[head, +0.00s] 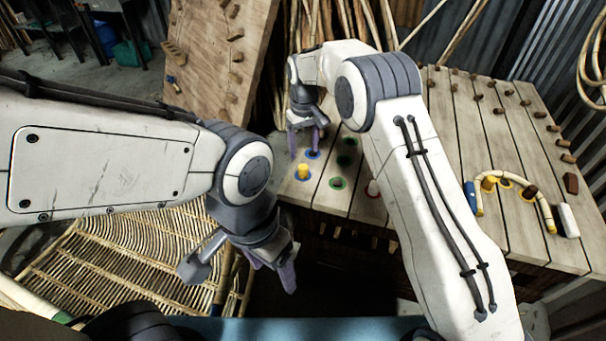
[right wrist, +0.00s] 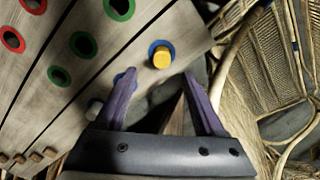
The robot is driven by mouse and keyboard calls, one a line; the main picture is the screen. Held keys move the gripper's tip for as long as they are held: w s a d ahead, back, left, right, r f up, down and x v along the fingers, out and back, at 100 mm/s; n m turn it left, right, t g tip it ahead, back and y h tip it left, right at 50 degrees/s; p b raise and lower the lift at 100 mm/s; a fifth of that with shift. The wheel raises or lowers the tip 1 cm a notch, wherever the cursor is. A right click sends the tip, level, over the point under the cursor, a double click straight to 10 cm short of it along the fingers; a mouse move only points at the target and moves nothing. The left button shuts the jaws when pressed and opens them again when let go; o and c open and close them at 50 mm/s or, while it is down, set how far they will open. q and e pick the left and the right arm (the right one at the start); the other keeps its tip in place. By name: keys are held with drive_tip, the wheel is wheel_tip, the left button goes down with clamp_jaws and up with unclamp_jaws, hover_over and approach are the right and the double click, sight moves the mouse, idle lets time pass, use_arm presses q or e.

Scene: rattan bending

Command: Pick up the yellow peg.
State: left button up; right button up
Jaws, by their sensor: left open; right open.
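The yellow peg (head: 302,172) stands upright in a blue-ringed hole near the left front corner of the slatted bench. It also shows in the right wrist view (right wrist: 161,57), just beyond and between the fingertips. My right gripper (head: 305,143) is open and empty, behind the peg in the head view and apart from it. Its purple fingers also show in the right wrist view (right wrist: 158,80). My left gripper (head: 274,272) hangs off the bench's front left, lower than the peg, and holds nothing that I can see.
Green-ringed holes (head: 338,183) lie beside the peg. A curved rattan piece (head: 518,180) rests among pegs at the bench's right, by a blue peg (head: 469,194) and a white block (head: 567,221). A woven rattan chair (head: 130,262) stands at the left. A pegged board (head: 215,60) leans behind.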

sight(303, 166)
wheel_tip(303, 166, down, 8)
drive_tip(key=shift+a+r+p, duration=0.15)
drive_tip(key=shift+p, duration=0.45)
clamp_jaws()
